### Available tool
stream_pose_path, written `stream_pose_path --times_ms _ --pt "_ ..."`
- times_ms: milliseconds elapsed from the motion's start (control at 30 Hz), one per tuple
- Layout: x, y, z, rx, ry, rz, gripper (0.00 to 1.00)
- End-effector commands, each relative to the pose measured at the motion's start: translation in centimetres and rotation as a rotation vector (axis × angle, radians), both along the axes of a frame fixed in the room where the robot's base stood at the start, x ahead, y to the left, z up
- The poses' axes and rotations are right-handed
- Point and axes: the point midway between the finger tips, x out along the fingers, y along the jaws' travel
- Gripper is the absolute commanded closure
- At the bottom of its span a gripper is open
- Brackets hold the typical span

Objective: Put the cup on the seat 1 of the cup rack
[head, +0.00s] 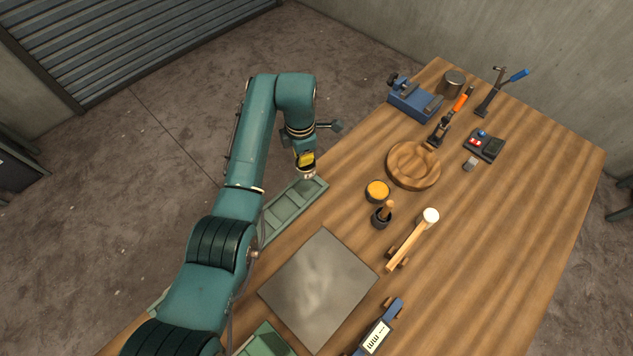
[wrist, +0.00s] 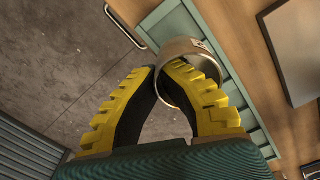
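The cup is a grey metal cup (wrist: 183,50) in the wrist view, with one finger of my gripper (wrist: 160,74) inside its rim and the other outside. My gripper, with yellow-backed fingers, is closed on its wall. In the head view my gripper (head: 306,164) is at the table's left edge, by the far end of a long green rack, with only a little of the cup (head: 309,175) showing. This rack (head: 291,211), divided into compartments, looks like the cup rack; it also shows in the wrist view (wrist: 236,62). No seat numbers are readable.
A grey plate (head: 318,287) lies near the rack. A wooden bowl (head: 413,165), an orange-filled bowl (head: 377,191), a mortar (head: 381,217) and a mallet (head: 414,238) stand to the right. Tools and a blue vise (head: 413,100) are at the back. The table's right side is clear.

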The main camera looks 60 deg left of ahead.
Motion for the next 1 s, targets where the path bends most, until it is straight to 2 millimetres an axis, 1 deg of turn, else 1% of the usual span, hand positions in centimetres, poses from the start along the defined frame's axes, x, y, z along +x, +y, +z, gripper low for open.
stream_pose_path --times_ms 33,133,200,367,500,567,767,867,967,1000 --pt "-0.1 0.0 -1.2 -0.004 0.003 0.001 1.00" --pt "-0.1 -0.1 -3.7 -0.005 0.003 0.000 1.00" --pt "0.0 -0.1 -4.9 -0.003 0.002 0.000 1.00" --pt "0.0 0.0 -6.8 -0.002 0.001 0.000 1.00" --pt "0.0 -0.1 -9.2 -0.003 0.002 -0.001 1.00" --pt "0.0 0.0 -9.5 -0.001 0.000 -0.001 1.00" --pt "0.1 0.0 -9.4 0.000 0.000 -0.001 1.00" --pt "0.0 0.0 -9.8 -0.001 0.001 -0.001 1.00" --pt "0.0 0.0 -9.7 -0.001 0.001 -0.001 0.83" --pt "0.0 0.0 -9.7 -0.001 0.001 -0.001 0.76"
